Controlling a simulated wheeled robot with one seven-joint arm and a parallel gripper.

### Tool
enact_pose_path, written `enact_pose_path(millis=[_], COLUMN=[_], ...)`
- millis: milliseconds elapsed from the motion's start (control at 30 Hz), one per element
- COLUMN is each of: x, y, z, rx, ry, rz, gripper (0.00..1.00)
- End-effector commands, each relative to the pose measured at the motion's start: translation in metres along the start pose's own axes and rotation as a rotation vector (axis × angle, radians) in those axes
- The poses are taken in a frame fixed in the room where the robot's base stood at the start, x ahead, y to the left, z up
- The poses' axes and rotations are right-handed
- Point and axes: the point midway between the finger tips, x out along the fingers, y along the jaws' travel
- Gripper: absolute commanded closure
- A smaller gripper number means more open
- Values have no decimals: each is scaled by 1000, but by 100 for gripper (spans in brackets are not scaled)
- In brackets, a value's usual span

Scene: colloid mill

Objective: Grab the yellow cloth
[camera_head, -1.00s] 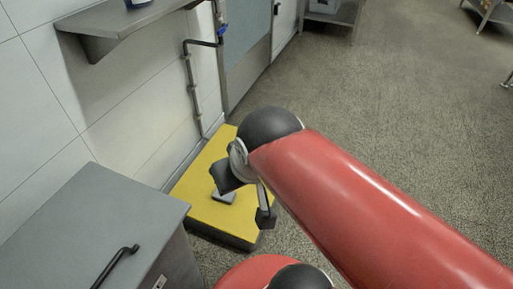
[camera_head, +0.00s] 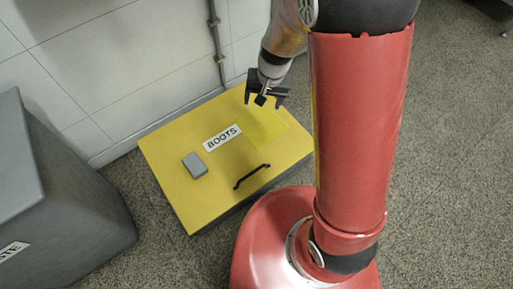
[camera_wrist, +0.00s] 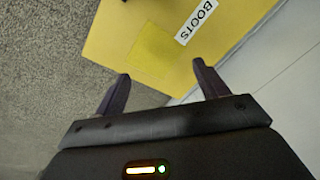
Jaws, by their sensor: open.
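The yellow cloth (camera_head: 264,127) is a flat, slightly brighter square on the yellow lid of a box labelled BOOTS. It lies beside the label, and it also shows in the wrist view (camera_wrist: 150,54), beyond the fingertips. Its colour nearly matches the lid, so its edges are faint. My gripper (camera_head: 265,101) is open and empty, above the lid near the cloth's far side in the head view. Its two dark fingers stand apart in the wrist view (camera_wrist: 161,71).
The yellow box (camera_head: 170,160) stands against the tiled wall and bears a grey block (camera_head: 195,165) and a black handle (camera_head: 252,176). A grey bin (camera_head: 60,190) stands at the left. A pipe (camera_head: 216,45) runs down the wall. Bare floor lies at the right.

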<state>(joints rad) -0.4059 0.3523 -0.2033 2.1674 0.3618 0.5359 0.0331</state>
Motion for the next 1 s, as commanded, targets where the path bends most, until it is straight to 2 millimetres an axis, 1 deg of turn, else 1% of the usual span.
enact_pose_path(millis=[33, 67, 100, 200, 300, 400, 633, 767, 1000], x=[39, 56, 76, 119, 148, 163, 178, 191, 225], y=[-2, -2, -3, -1, 1, 2, 5, 7, 12], z=[1, 0, 1, 3, 5, 6, 7, 8, 11], rx=[5, 11, 15, 27, 33, 36, 38, 37, 37], ry=[-27, -36, -46, -63, -70, -72, -73, -73, -74], rz=[27, 39, 56, 96, 126, 142, 148, 148, 148], gripper=[27, 27, 27, 27, 27, 27, 27, 27, 27])
